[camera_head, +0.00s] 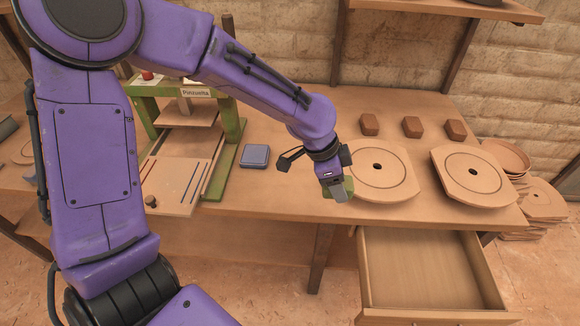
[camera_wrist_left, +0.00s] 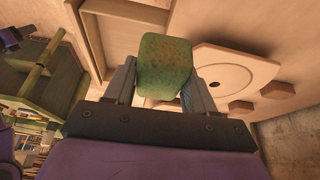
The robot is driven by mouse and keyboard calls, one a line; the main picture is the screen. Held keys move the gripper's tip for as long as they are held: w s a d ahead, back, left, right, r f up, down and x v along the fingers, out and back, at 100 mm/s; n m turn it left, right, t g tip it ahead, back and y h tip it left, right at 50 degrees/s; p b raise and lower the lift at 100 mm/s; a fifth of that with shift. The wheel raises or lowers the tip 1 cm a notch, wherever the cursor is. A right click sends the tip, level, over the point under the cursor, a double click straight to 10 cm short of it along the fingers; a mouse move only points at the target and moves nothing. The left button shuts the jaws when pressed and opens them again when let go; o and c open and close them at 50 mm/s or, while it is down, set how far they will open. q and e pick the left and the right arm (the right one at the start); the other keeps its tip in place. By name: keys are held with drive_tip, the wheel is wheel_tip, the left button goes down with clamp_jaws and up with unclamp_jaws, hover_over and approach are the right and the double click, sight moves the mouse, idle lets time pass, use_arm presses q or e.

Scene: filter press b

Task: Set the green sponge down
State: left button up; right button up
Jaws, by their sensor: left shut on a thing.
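The green sponge (camera_wrist_left: 165,66) is a worn green block between the two fingers of my left gripper (camera_wrist_left: 160,85) in the left wrist view. The left gripper is shut on it. In the head view the left gripper (camera_head: 338,188) is over the front part of the wooden table (camera_head: 270,190), just left of a round clay disc. A small green part of the sponge (camera_head: 348,184) shows there at the fingers. I cannot tell whether the sponge touches the table. My right gripper is not in view.
Two clay plates with centre holes (camera_head: 378,168) (camera_head: 474,176) lie on the table, with several brown blocks (camera_head: 411,127) behind. A blue-grey box (camera_head: 255,156) lies left. A green press frame (camera_head: 228,150) stands further left. An open empty drawer (camera_head: 425,270) juts out below the front edge.

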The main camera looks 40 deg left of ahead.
use_arm(q)
drive_tip(key=w+a+f+p, duration=0.2)
drive_tip(key=w+a+f, duration=0.1)
drive_tip(key=a, duration=0.5)
hover_over(304, 190)
drive_tip(key=f, duration=0.4)
drive_tip(key=f+p, duration=0.1)
drive_tip(key=f, duration=0.1)
drive_tip(key=shift+s+a+f, duration=0.15)
drive_tip(key=shift+s+a, duration=0.25)
drive_tip(key=f+p, duration=0.1)
drive_tip(key=f, duration=0.2)
drive_tip(key=shift+a+f, duration=0.2)
drive_tip(key=shift+w+f, duration=0.1)
drive_tip(key=shift+f, duration=0.15)
drive_tip(key=o, duration=1)
drive_tip(key=shift+r, duration=0.2)
drive_tip(key=b+v, duration=0.1)
drive_tip(key=v, duration=1.1)
drive_tip(key=shift+w, duration=0.1)
